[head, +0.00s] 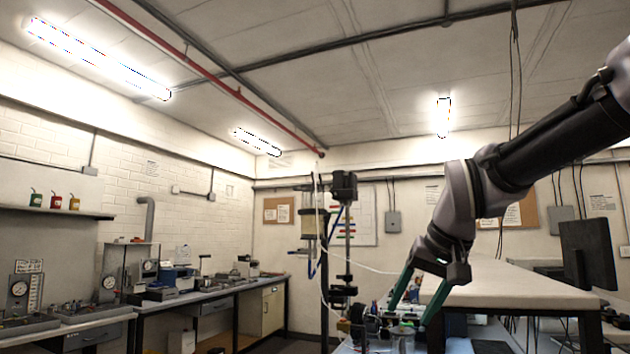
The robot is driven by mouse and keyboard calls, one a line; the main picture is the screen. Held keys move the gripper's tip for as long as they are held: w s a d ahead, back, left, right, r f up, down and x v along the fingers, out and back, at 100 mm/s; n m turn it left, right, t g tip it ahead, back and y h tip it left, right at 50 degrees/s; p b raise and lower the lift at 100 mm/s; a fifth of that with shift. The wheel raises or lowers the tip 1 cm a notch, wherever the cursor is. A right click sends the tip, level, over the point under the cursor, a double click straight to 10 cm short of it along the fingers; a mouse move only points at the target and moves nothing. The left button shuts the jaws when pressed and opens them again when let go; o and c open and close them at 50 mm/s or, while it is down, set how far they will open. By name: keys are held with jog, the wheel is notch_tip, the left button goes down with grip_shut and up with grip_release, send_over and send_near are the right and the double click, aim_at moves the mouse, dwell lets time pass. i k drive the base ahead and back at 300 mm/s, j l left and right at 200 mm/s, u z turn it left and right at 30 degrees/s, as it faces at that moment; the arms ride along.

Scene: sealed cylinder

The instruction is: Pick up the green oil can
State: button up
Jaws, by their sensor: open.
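The green oil can (36,199) stands upright at the left end of a wall shelf (60,212) on the far left, with a thin spout on top. My gripper (411,311) is on the right side of the view, far from the cans. Its two green fingers point down and are spread apart, with no object visibly held. Small items show behind and below the fingertips.
Workbenches with gauges and instruments (110,283) line the left wall below the shelf. A dark apparatus on a post (345,235) stands mid-room. A pale tabletop (510,284) and a monitor (588,255) are at right. A cluttered bench lies under my gripper.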

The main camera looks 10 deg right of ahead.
aim_at(37, 200)
jog(key=u, duration=1.4)
jog(key=i+z, duration=0.1)
jog(key=i, duration=4.4)
jog(key=i+u, duration=0.15)
jog(key=i, duration=0.65)
jog(key=i+l+u, duration=0.15)
jog(key=i, duration=0.65)
